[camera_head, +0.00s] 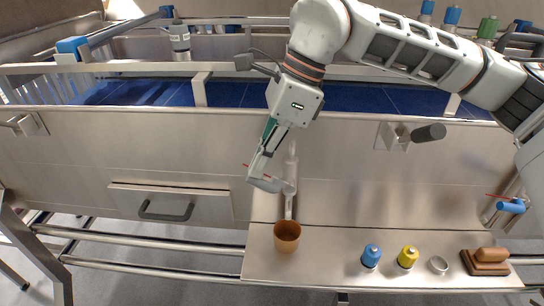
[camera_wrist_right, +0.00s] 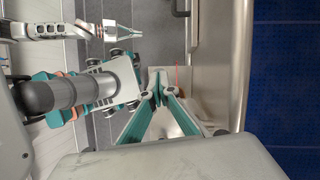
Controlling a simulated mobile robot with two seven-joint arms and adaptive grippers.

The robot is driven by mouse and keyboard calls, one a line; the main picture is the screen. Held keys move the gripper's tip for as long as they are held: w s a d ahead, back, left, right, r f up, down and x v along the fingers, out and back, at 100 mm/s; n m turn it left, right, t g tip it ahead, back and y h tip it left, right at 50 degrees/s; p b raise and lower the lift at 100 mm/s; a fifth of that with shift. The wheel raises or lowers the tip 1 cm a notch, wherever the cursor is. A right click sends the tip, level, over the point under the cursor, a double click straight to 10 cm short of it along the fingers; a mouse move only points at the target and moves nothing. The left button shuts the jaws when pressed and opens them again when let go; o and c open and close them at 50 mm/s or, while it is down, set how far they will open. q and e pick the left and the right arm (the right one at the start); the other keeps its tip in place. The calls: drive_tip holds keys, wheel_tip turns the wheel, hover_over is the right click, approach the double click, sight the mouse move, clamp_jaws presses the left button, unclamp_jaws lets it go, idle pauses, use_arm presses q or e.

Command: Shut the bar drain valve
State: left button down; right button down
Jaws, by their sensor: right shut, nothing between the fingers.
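My right gripper (camera_head: 258,176) reaches down from the upper right in front of the steel panel. It is shut and empty, at a clear drain pipe (camera_head: 290,170) with a grey lever bar (camera_head: 268,185). Its tips overlap the lever in the head view, so I cannot tell whether they touch it. A thin red rod shows beside the tips. In the right wrist view my right gripper (camera_wrist_right: 158,90) has its fingertips together, with the red rod just beyond. What appears to be my left gripper (camera_wrist_right: 122,30) shows small there; its jaw state is unclear.
An orange cup (camera_head: 287,236) stands below the pipe on a steel shelf (camera_head: 325,262). Blue (camera_head: 371,256) and yellow (camera_head: 408,257) containers, a small metal cup (camera_head: 438,264) and a brown block (camera_head: 485,262) stand further right. A blue handle (camera_head: 511,206) and dark knob (camera_head: 428,133) project.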

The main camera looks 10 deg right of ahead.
sight(245, 174)
drive_tip(key=shift+w+a+f+h, duration=0.1)
drive_tip(key=shift+a+f+h, duration=0.1)
drive_tip(key=shift+a+h, duration=0.3)
drive_tip(key=shift+f+h, duration=0.3)
drive_tip(key=shift+w+a+f, duration=0.1)
drive_tip(key=shift+a+f, duration=0.25)
drive_tip(key=shift+a, duration=0.1)
drive_tip(key=shift+w+a+f, duration=0.15)
drive_tip(key=shift+a+f, duration=0.05)
drive_tip(key=shift+f, duration=0.5)
drive_tip(key=shift+a+f+b, duration=0.25)
drive_tip(key=shift+b, duration=0.05)
use_arm(q)
drive_tip(key=shift+f, duration=0.15)
use_arm(e)
drive_tip(key=shift+w+f, duration=0.1)
drive_tip(key=shift+f, duration=0.05)
use_arm(q)
drive_tip(key=shift+f, duration=0.1)
use_arm(e)
drive_tip(key=shift+f, duration=0.1)
